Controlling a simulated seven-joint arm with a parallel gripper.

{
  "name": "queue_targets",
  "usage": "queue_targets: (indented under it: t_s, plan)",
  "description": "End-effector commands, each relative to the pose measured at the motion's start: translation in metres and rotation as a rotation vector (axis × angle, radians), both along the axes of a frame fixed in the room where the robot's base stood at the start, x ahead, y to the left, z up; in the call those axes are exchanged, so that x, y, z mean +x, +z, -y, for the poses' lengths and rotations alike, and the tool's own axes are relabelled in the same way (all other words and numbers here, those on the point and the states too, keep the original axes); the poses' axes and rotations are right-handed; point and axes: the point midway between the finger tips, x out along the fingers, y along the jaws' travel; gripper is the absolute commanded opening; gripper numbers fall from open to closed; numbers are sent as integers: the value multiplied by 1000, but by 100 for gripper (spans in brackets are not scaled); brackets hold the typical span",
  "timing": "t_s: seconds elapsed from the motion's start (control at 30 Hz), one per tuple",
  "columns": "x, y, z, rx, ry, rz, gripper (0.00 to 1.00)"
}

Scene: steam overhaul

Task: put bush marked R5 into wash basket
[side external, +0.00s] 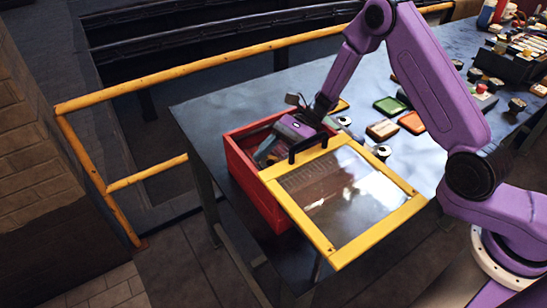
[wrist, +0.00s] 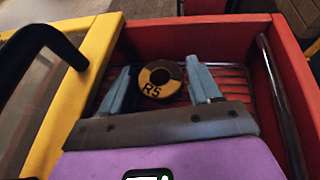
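The bush marked R5 (wrist: 160,79), a yellow and black ring with a dark hole, shows in the wrist view inside a red box (wrist: 225,28). It appears to lie on the box's red ribbed floor (wrist: 235,80), between my fingertips. My gripper (wrist: 160,84) is open, with a gap on each side of the bush. In the side view my gripper (side external: 292,130) reaches down into the red box (side external: 250,180), and the bush is hidden. I cannot tell whether the red box or its ribbed insert is the wash basket.
A yellow-framed clear lid (side external: 335,250) with a black handle (side external: 308,147) lies beside the open part of the box, close to my gripper. A dark bar (wrist: 280,100) runs along the right inside wall. Small parts and coloured trays (side external: 390,105) stand on the table behind.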

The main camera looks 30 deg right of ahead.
Motion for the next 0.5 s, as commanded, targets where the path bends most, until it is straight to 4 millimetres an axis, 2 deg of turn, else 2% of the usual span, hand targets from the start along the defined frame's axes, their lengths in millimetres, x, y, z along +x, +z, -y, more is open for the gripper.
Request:
queue_targets:
  t_s: [0.2,0.37,0.5]
  plan:
    - [0,4,0,-1,0,2,62]
    - [5,12,21,0,-4,2,62]
    - [10,23,47,0,-5,2,62]
